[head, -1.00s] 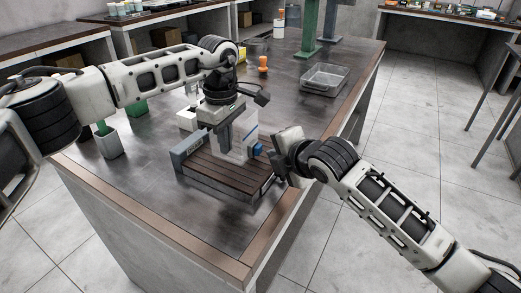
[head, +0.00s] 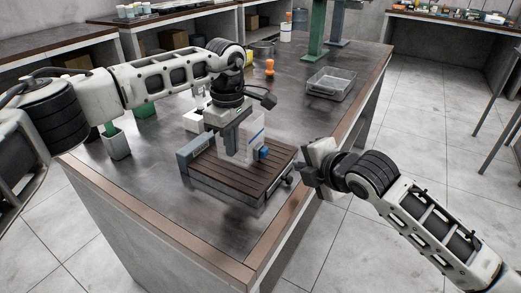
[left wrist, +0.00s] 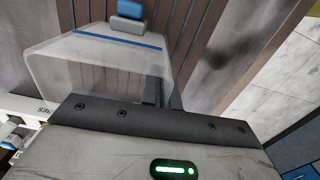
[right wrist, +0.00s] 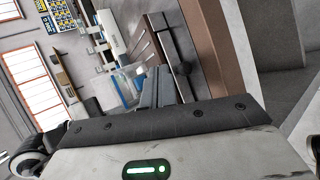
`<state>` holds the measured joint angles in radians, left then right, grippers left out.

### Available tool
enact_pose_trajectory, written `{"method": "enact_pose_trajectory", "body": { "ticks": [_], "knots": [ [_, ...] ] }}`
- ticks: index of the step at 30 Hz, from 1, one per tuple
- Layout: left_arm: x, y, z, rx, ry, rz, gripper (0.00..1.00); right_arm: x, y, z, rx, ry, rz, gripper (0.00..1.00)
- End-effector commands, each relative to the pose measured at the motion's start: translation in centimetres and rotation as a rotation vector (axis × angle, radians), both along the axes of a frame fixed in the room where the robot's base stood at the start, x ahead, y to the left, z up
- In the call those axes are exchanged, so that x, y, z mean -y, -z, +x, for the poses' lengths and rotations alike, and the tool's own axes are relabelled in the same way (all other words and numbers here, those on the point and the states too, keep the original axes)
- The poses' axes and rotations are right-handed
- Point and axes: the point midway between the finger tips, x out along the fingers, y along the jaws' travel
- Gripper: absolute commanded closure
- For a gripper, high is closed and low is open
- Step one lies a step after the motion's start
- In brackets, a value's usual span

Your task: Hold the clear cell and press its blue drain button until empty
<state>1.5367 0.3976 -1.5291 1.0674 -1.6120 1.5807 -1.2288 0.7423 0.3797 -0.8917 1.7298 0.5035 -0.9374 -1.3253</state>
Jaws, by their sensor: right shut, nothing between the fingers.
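The clear cell (head: 250,140) stands upright on the brown slatted stand (head: 215,173). Its blue drain button (head: 263,153) sticks out on the side facing my right gripper. My left gripper (head: 232,138) reaches down at the cell and is shut on it, with one dark finger along its near side. The left wrist view shows the cell (left wrist: 100,65) with a blue line and the blue button (left wrist: 128,10) beyond. My right gripper (head: 308,177) is shut and empty, to the right of the button and apart from it. The liquid level inside the cell cannot be read.
A grey block (head: 195,149) edges the stand at left. A clear tray (head: 331,84), an orange-topped item (head: 270,67) and a green column (head: 317,30) stand further back. The bench's right edge lies near my right gripper.

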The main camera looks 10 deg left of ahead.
Motion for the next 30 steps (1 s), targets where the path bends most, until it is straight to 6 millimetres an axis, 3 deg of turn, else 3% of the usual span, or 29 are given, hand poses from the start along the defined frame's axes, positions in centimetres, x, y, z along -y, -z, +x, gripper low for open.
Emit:
{"method": "enact_pose_trajectory", "body": {
  "ticks": [2, 4, 5, 13, 17, 30],
  "knots": [
    [0.0, -0.1, 0.0, 0.002, 0.000, -0.001, 0.95, 0.0, 0.0, 0.0, 0.000, 0.000, 0.000, 1.00],
    [0.0, -0.1, 0.0, 0.002, 0.000, -0.001, 0.75, 0.0, 0.0, 0.0, 0.000, 0.000, 0.000, 1.00],
    [0.0, -0.1, 0.0, 0.002, 0.000, -0.001, 0.72, 0.0, 0.0, 0.0, 0.000, 0.000, 0.000, 1.00],
    [0.0, -0.1, 0.0, 0.001, 0.000, 0.000, 0.72, 0.0, 0.0, 0.0, 0.000, 0.000, 0.000, 1.00],
    [0.0, -1.1, 0.1, 0.004, 0.000, -0.001, 0.72, 0.0, 0.0, 0.0, 0.000, 0.000, 0.000, 1.00],
    [0.0, -9.8, 0.1, 0.004, -0.001, -0.001, 0.72, 0.0, 0.0, 0.0, 0.000, 0.000, 0.000, 1.00]
  ]
}}
